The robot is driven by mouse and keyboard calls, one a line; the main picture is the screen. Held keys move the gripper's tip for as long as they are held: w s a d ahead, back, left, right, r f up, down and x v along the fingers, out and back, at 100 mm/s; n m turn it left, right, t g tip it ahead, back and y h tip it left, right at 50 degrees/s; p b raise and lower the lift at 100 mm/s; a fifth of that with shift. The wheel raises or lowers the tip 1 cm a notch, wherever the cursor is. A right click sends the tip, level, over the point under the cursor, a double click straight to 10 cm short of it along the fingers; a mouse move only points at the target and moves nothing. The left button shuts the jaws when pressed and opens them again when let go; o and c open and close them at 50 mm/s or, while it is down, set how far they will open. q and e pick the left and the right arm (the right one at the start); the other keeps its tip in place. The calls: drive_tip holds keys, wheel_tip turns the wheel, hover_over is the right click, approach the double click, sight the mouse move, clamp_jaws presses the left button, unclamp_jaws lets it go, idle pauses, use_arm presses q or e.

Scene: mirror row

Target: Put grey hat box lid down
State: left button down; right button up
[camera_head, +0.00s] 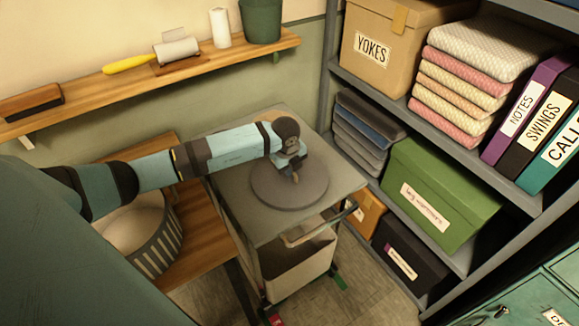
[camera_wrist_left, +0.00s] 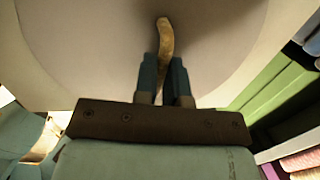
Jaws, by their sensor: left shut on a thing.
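The grey hat box lid (camera_head: 270,188) is a flat round disc over the grey top of the cart (camera_head: 235,190). It looks level and close to the cart top, but I cannot tell if it touches. My left gripper (camera_head: 295,176) is above the middle of the lid, pointing down. In the left wrist view, the fingers of my left gripper (camera_wrist_left: 164,70) are shut on the lid's curved tan handle (camera_wrist_left: 166,38), with the pale underside-lit disc of the lid (camera_wrist_left: 90,45) behind. The open striped round box (camera_head: 165,248) stands on a wooden bench, partly hidden by my arm.
A wooden wall shelf (camera_head: 110,83) runs behind my arm. A grey rack stands close to the right of the cart, with a green box (camera_head: 437,195), folded fabric (camera_head: 372,130) and binders.

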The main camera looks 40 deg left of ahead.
sight(287, 180)
use_arm(q)
drive_tip(key=shift+f, duration=0.1)
drive_tip(key=c, duration=1.2)
unclamp_jaws()
drive_tip(key=shift+r, duration=0.2)
wheel_tip(287, 180, up, 12)
drive_tip(key=s, duration=0.2)
drive_tip(key=shift+d, duration=0.2)
drive_tip(key=shift+f, duration=0.2)
